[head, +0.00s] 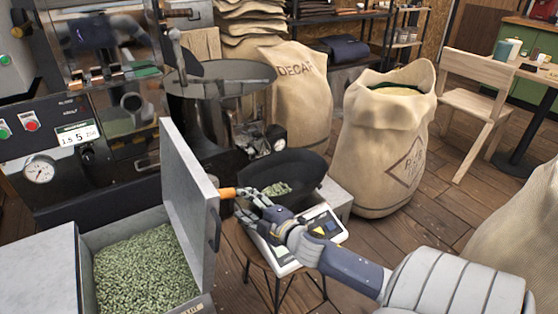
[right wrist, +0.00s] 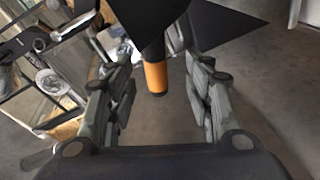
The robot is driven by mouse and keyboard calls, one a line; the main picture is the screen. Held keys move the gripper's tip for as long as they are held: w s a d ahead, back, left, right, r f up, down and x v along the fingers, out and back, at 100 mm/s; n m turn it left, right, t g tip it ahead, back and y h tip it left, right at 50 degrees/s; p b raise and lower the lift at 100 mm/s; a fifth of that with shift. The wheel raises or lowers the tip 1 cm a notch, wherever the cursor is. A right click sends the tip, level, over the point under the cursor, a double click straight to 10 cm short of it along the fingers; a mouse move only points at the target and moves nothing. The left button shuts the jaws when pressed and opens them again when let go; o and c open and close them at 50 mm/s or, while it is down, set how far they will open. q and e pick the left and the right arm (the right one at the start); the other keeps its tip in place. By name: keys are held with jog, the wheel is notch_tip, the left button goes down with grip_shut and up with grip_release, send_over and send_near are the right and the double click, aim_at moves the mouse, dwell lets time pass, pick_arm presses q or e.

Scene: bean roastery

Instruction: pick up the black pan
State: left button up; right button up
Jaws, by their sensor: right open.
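The black pan (head: 312,168) sits on a white scale (head: 322,226), with some green beans (head: 277,188) in it. Its orange handle (head: 228,192) points left, toward the open metal lid. My right gripper (head: 250,203) is at the handle, left of the pan's bowl. In the right wrist view the orange handle (right wrist: 155,76) lies between the two spread fingers, with a gap on each side. The dark pan (right wrist: 222,22) shows at the top there. My left gripper is not in view.
The scale stands on a small stool (head: 262,262). The upright metal lid (head: 190,195) of a bin of green beans (head: 148,270) is close on the left. A roaster (head: 95,110) stands behind. Burlap sacks (head: 385,140) stand at the back right.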

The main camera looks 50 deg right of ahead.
aim_at(235, 195)
jog(key=shift+w, duration=0.4)
jog(key=shift+w+d+f+b, duration=0.15)
jog(key=shift+w+b, duration=0.3)
jog(key=shift+w, duration=1.7)
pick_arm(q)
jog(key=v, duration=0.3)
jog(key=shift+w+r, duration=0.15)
pick_arm(e)
jog(key=shift+c, duration=0.3)
grip_shut()
